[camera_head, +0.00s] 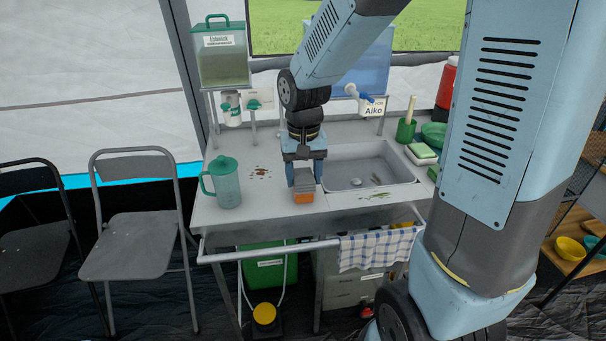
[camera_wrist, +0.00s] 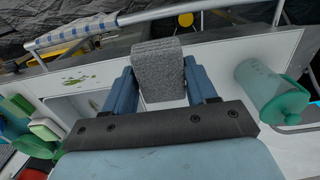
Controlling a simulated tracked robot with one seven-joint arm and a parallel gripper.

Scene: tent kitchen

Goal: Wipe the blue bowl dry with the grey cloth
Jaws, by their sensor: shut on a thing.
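My gripper (camera_head: 304,180) points down over the counter, left of the sink. It is shut on a grey and orange block, like a sponge (camera_head: 304,197). In the wrist view the block's rough grey face (camera_wrist: 158,68) shows between the two blue fingers. I cannot tell whether the block touches the counter. No plain grey cloth shows; a blue and white checked cloth (camera_head: 375,250) hangs on the front rail. A blue-green bowl (camera_head: 594,247) sits on the shelf at the far right, partly cut off by the picture's edge.
A green lidded jug (camera_head: 225,184) stands left of my gripper. The sink (camera_head: 392,165) is to the right, with dark and green scraps in and before it. A yellow bowl (camera_head: 569,248) is on the right shelf. Brown scraps (camera_head: 260,172) lie near the jug.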

